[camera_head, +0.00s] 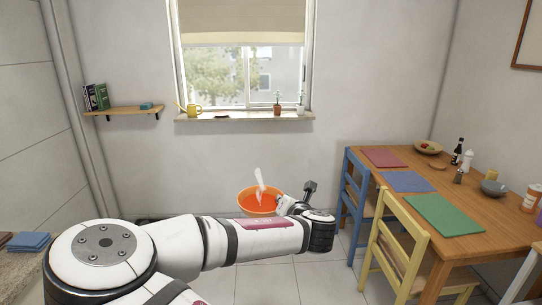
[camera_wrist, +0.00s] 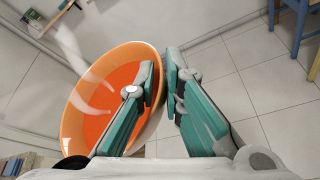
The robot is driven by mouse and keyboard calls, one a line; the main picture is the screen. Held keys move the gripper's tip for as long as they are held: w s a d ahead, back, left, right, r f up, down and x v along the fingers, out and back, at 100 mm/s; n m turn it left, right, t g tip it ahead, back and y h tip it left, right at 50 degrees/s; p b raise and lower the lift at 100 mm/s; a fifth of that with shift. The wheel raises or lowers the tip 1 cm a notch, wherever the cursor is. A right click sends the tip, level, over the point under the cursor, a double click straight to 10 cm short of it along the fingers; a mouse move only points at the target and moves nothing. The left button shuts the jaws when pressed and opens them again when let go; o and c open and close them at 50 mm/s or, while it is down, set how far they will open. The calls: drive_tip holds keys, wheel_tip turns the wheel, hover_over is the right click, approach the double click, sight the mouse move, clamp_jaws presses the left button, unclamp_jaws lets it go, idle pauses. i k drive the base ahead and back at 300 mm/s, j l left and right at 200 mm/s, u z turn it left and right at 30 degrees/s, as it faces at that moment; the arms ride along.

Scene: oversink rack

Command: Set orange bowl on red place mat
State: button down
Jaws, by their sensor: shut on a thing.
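The orange bowl (camera_head: 258,204) is in the air in front of the window wall, with orange content and a white wisp like steam above it. My gripper (camera_wrist: 161,75) is shut on its rim, one finger inside the bowl and one outside. In the wrist view the bowl (camera_wrist: 84,92) fills the left of the picture and looks tilted there. The red place mat (camera_head: 384,158) lies bare at the far left part of the wooden table, to the right of the bowl and apart from it.
The wooden table (camera_head: 490,213) also bears a blue mat (camera_head: 408,182), a green mat (camera_head: 445,214), a wooden bowl (camera_head: 428,147), a grey bowl (camera_head: 493,188) and bottles. A blue chair (camera_head: 352,188) and a yellow chair (camera_head: 399,245) stand along its near left side.

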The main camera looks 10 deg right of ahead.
sight(373, 155)
drive_tip(key=i+z, duration=0.4)
drive_tip(key=i+j+z, duration=0.15)
drive_tip(key=z, duration=0.3)
drive_tip(key=i+j+z, duration=0.55)
drive_tip(key=z, duration=0.25)
drive_tip(key=i+j+z, duration=0.1)
drive_tip(key=j, duration=0.2)
drive_tip(key=i+j, duration=0.2)
drive_tip(key=j, duration=0.15)
drive_tip(key=i+j+z, duration=0.15)
drive_tip(key=j, duration=0.15)
drive_tip(key=i+j, duration=0.15)
drive_tip(key=j, duration=0.2)
drive_tip(key=i+j+z, duration=0.15)
drive_tip(key=j, duration=0.2)
drive_tip(key=i+j, duration=0.1)
drive_tip(key=j, duration=0.25)
drive_tip(key=i+j, duration=0.1)
drive_tip(key=j, duration=0.25)
drive_tip(key=i+j, duration=0.15)
drive_tip(key=j, duration=0.25)
drive_tip(key=i+j, duration=0.1)
drive_tip(key=j, duration=0.25)
drive_tip(key=i+z, duration=0.05)
